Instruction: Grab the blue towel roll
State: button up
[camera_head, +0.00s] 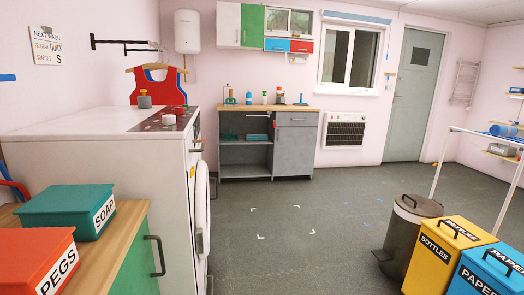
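A blue, roll-like thing (503,130) lies on a wall shelf at the right edge; it may be the blue towel roll, but it is small and partly cut off. A smaller blue thing (516,90) is on the shelf above it. A small blue item (249,98) stands on the far counter; I cannot tell what it is. My gripper is not in view.
A white washing machine (110,165) and a wooden-topped cabinet (125,225) with lidded boxes line the left. A dark bin (408,235), yellow bin (440,255) and blue bin (485,272) stand front right beside a white rack (440,165). The middle floor is clear.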

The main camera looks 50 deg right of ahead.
aim_at(496, 130)
jog(key=z, duration=3.05)
jog(key=i+u, duration=0.35)
jog(key=i+l+u, duration=0.1)
jog(key=i+u, duration=0.2)
jog(key=i, duration=0.25)
jog(key=i+l+u, duration=0.2)
jog(key=i+u, duration=0.15)
jog(key=i+j+u, duration=0.1)
jog(key=i+u, duration=0.25)
jog(key=i, duration=0.55)
jog(key=i+l+u, duration=0.1)
jog(key=i+u, duration=0.25)
jog(key=i, duration=2.15)
jog(key=i+l+z, duration=0.1)
jog(key=i+z, duration=0.35)
jog(key=i+j+z, duration=0.1)
jog(key=i+z, duration=0.35)
jog(key=i, duration=0.15)
jog(key=i+j+z, duration=0.25)
jog(key=i+z, duration=0.2)
jog(key=i, duration=0.05)
